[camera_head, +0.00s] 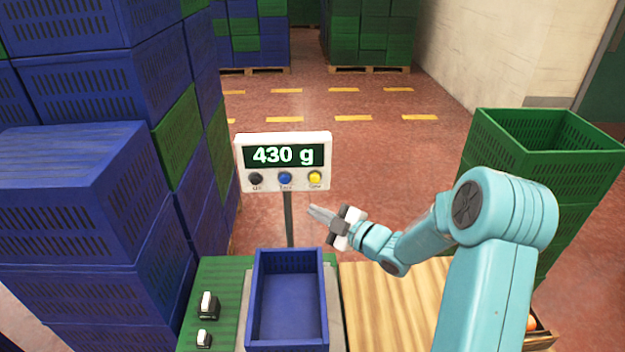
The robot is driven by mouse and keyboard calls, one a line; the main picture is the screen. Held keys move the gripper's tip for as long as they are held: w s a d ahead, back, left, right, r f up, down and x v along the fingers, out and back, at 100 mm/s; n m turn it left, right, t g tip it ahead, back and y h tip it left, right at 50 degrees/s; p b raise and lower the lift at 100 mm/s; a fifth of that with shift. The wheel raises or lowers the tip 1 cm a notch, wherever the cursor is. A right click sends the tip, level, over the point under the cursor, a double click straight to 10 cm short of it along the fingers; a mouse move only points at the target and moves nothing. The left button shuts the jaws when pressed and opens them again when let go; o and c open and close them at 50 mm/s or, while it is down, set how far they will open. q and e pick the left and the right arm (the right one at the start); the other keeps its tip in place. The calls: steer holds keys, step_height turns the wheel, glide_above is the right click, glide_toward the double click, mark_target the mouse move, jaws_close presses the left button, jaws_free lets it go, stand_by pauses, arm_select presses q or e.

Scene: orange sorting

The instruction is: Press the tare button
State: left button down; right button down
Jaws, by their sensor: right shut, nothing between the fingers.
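The scale display (283,162) stands on a dark post and reads 430 g. Below its screen are three round buttons: a black one on the left, a blue one (285,178) in the middle and a yellow one (315,178) on the right. Their small labels are too blurred to read surely. My right gripper (312,210) is shut and empty, below and slightly right of the buttons, apart from the display in the picture. A blue crate (323,300) sits on the scale plate in front of the post and looks empty. My left gripper is not in view.
Blue and green crates (85,215) are stacked high at the left. An open green crate (545,150) tops a stack at the right. A wooden board (390,300) lies beside the scale. Two small switches (207,306) sit on the green surface. Red floor behind the display is clear.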

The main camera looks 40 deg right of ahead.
mark_target(315, 178)
steer(key=shift+s+d+f+h, duration=0.1)
steer(key=shift+s+d+h, duration=0.1)
steer(key=shift+d+h, duration=0.15)
steer(key=w+d+p, duration=0.1)
steer(key=w+d, duration=0.4)
steer(key=w, duration=0.1)
steer(key=shift+w+d+p, duration=0.3)
steer(key=shift+w+p, duration=0.05)
steer(key=shift+w, duration=0.05)
stand_by(0.7)
stand_by(1.4)
